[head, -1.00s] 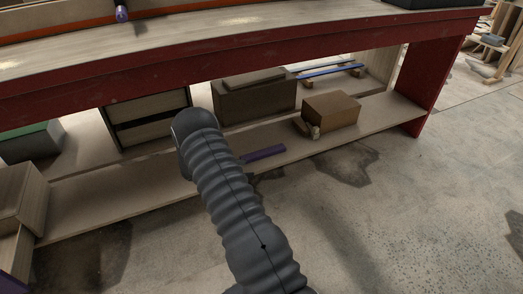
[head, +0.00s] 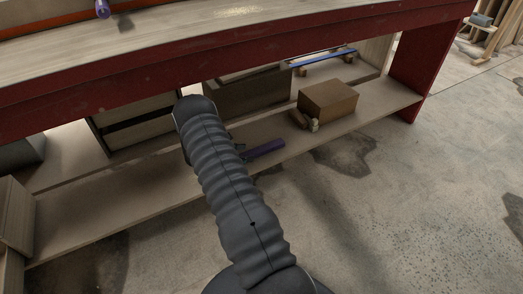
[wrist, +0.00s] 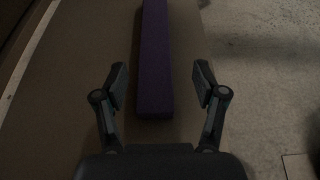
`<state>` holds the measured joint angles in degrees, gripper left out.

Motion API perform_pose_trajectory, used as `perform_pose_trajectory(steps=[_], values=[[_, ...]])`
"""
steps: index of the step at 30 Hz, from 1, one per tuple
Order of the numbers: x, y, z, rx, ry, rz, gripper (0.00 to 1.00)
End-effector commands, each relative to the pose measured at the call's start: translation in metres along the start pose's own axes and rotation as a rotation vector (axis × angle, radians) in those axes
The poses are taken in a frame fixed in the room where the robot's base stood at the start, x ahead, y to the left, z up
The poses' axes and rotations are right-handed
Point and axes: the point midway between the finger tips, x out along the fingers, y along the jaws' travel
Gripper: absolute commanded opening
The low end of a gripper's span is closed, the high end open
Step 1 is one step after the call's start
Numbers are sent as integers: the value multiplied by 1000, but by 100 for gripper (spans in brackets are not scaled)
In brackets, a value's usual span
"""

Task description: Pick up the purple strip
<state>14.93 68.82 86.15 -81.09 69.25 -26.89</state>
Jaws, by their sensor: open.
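The purple strip (head: 265,150) lies on the lower shelf (head: 110,211) of the red workbench, near its front edge. In the head view its left end is hidden behind my arm. In the wrist view the strip (wrist: 154,62) runs from the top edge down to a near end between the fingers. My gripper (wrist: 160,82) is open, with one finger on each side of the strip and a gap on both sides. The fingers do not appear to touch it. In the head view my gripper is mostly hidden behind my arm.
A brown box (head: 328,99) stands on the shelf right of the strip, with small items beside it. A larger dark box (head: 247,92) is behind. The red benchtop edge (head: 240,68) hangs above the shelf. Concrete floor (head: 400,200) is open in front.

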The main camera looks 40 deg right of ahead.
Motion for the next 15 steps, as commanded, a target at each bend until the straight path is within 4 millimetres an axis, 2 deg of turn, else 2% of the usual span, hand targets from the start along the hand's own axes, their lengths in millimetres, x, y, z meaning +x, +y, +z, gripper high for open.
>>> perform_pose_trajectory(steps=[10, 15], values=[[19, 2, 1, -1, 1, 2, 71], [41, 6, 4, 0, 1, 1, 71]])
